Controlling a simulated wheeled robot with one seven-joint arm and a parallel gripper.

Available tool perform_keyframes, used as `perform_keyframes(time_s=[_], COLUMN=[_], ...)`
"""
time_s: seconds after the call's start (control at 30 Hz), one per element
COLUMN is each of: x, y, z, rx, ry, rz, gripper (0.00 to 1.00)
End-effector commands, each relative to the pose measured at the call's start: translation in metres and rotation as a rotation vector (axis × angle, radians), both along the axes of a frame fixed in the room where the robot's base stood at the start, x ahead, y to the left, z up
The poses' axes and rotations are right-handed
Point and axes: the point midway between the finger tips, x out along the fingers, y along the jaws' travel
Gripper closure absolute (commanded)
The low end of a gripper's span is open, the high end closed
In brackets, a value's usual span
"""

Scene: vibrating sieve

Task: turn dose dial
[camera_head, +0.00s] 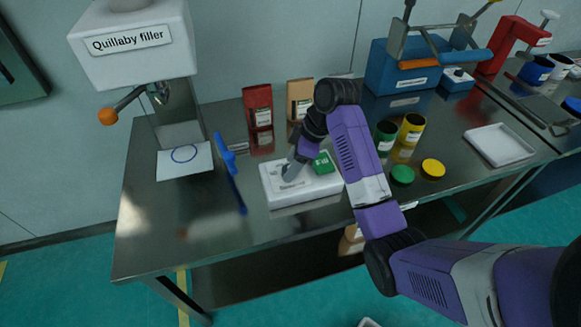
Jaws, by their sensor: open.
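The Quillaby filler (135,50) is a white machine at the back left, with a labelled front. A lever with an orange knob (107,116) sticks out below it beside a metal spout (158,95). I cannot pick out a dose dial for certain. My purple arm reaches in from the lower right and bends down at the middle of the table. My gripper (289,173) is over a white flat device (310,187) with a green panel, well to the right of the filler. The jaws are open but small here, and whether they touch the device is unclear.
A metal table (150,240) carries everything. A blue tool (226,155) lies left of the device. Red and tan bags (258,106) stand behind. Green and yellow tins and lids (402,175), a white tray (500,144) and a blue sealer (400,72) are to the right. The front left is clear.

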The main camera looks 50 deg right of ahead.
Motion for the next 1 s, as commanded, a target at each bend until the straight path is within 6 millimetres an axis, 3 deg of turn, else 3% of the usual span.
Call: perform_keyframes(time_s=[0.37, 0.67, 1.0], x=[0.0023, 0.0021, 0.0024], y=[0.002, 0.002, 0.0014], z=[-0.0069, -0.0067, -0.0062], rx=[0.0, 0.0, 0.0], ry=[0.0, 0.0, 0.0], rz=[0.0, 0.0, 0.039], gripper=[0.42, 0.97, 1.0])
